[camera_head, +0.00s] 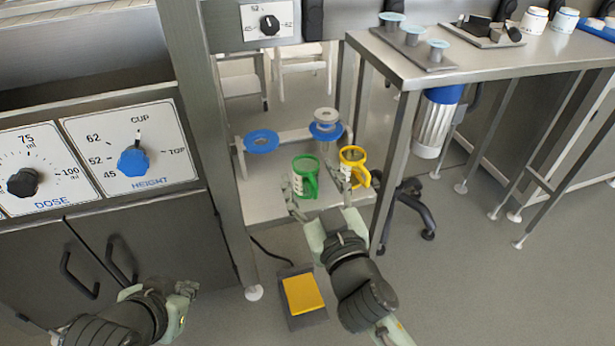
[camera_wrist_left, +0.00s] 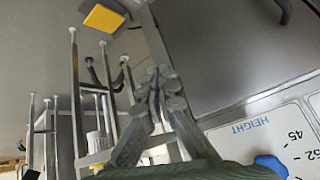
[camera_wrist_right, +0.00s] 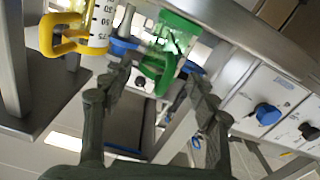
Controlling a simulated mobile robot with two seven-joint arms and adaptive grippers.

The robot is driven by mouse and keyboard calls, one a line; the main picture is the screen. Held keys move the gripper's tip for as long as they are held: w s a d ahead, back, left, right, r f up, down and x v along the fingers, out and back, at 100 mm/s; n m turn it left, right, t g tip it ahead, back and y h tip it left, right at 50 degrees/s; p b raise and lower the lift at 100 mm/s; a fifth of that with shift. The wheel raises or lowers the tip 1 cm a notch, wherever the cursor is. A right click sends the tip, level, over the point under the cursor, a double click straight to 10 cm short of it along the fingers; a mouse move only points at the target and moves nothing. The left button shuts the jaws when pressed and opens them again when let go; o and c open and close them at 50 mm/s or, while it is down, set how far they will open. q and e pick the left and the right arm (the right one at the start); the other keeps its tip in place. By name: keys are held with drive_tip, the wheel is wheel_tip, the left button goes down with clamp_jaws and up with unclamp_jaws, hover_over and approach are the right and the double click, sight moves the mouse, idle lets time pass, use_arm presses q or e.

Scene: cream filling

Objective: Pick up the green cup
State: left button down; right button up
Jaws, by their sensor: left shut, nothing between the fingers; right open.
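The green cup (camera_head: 306,178) stands upright on a low metal shelf (camera_head: 262,209), with a yellow cup (camera_head: 353,165) to its right. My right gripper (camera_head: 319,192) is open in front of the green cup. In the right wrist view the green cup (camera_wrist_right: 172,42) shows ahead of the open fingers (camera_wrist_right: 160,82). Its green handle appears between the fingertips; I cannot tell whether they touch it. The yellow cup (camera_wrist_right: 76,32) is left of the fingers there. My left gripper (camera_head: 183,289) is shut and empty at the lower left; it also shows in the left wrist view (camera_wrist_left: 158,78).
Blue discs (camera_head: 262,141) stand behind the cups. A metal table (camera_head: 500,62) with light-blue-topped parts is at the right. A cabinet with a blue height knob (camera_head: 133,161) stands at the left. A yellow foot pedal (camera_head: 302,294) lies on the floor below.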

sight(310, 173)
drive_tip(key=x, duration=0.3)
drive_tip(key=shift+w, duration=0.15)
drive_tip(key=shift+c, duration=0.2)
drive_tip(key=c, duration=0.8)
drive_tip(key=shift+o, duration=0.2)
drive_tip(key=shift+d+r, duration=0.1)
